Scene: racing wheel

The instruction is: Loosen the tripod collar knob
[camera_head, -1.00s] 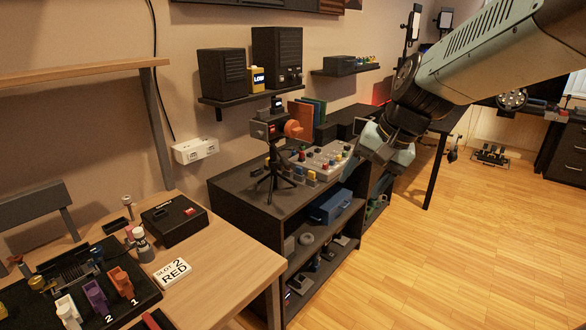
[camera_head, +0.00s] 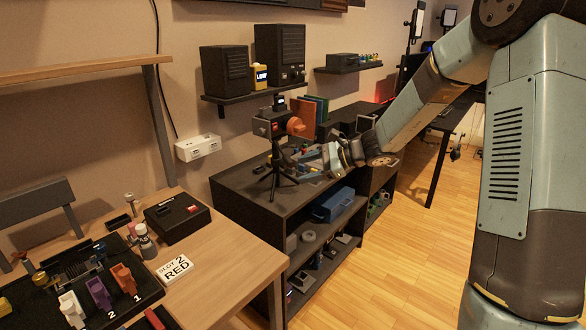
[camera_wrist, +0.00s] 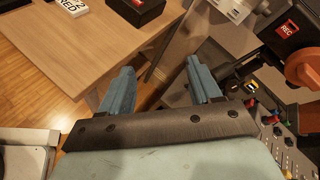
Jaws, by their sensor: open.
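A small black camera (camera_head: 266,127) with a red label and an orange round part (camera_head: 295,125) stands on a black tripod (camera_head: 273,172) on the dark shelf unit. In the wrist view the camera's REC label (camera_wrist: 288,28) and orange part (camera_wrist: 303,70) are at the upper right. My gripper (camera_head: 325,156) is just right of the tripod in the head view, low over the shelf top. In the wrist view my gripper (camera_wrist: 160,82) has its two fingers wide apart with nothing between them. I cannot make out the collar knob; it is too small or hidden.
A mixer with coloured knobs (camera_wrist: 288,138) lies close to my gripper's right in the wrist view. Speakers (camera_head: 280,55) sit on a wall shelf above. A wooden table (camera_head: 225,245) with a black box (camera_head: 177,217) is at the left. The floor (camera_head: 400,265) in front is clear.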

